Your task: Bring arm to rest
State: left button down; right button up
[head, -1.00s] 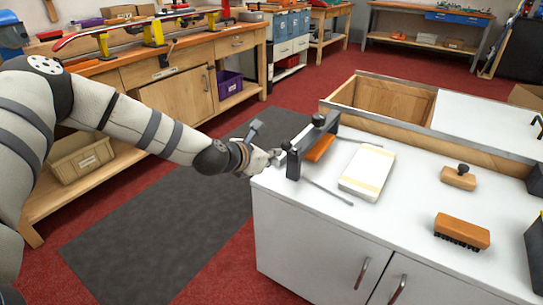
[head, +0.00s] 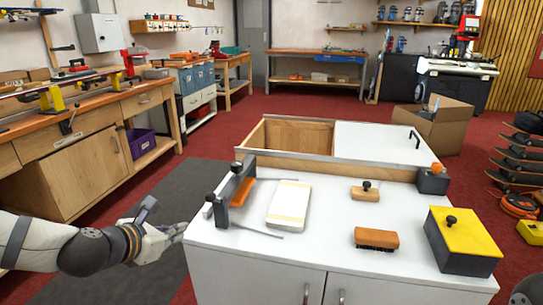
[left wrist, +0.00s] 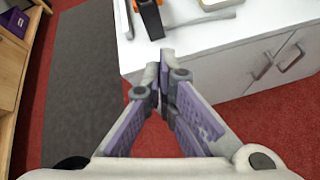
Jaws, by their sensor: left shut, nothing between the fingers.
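My left gripper (head: 180,231) is beside the left edge of the white bench (head: 235,262), in front of the black clamp bar with the orange strip (head: 232,190). In the left wrist view my left gripper (left wrist: 167,62) has its purple-padded fingers brought together at the tips, with nothing between them. The bench's edge and the black and orange end of the clamp (left wrist: 151,18) lie just beyond the tips. Whether the fingers touch the bench is hard to tell. My right gripper is not in view.
On the bench lie a cream block (head: 289,205), a knobbed wooden block (head: 365,191), a brush (head: 377,238) and a yellow-topped box (head: 463,240). A wooden workbench (head: 85,160) stands at left. A dark mat (head: 165,200) and red floor lie between them.

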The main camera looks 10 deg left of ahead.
pick_arm(q)
jog(key=s+d+f+m+g+h+p, duration=0.1)
jog(key=s+d+f+m+g, duration=0.2)
jog(key=s+d+f+m, duration=0.4)
jog(key=s+d+f+m+g+h, duration=0.1)
jog(key=s+d+f+m+g, duration=0.25)
jog(key=s+f+m, duration=0.5)
jog(key=s+f+m+g+y+p, duration=0.1)
jog(key=s+m+g, duration=0.6)
jog(key=s+m, duration=0.9)
jog(key=s+f+y, duration=0.1)
jog(key=s+y, duration=0.1)
jog(key=s, duration=1.1)
jog(key=shift+a+p, duration=0.3)
jog(key=shift+p, duration=0.05)
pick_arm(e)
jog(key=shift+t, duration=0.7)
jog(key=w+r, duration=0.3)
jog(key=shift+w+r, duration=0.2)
pick_arm(q)
jog(key=shift+w, duration=0.1)
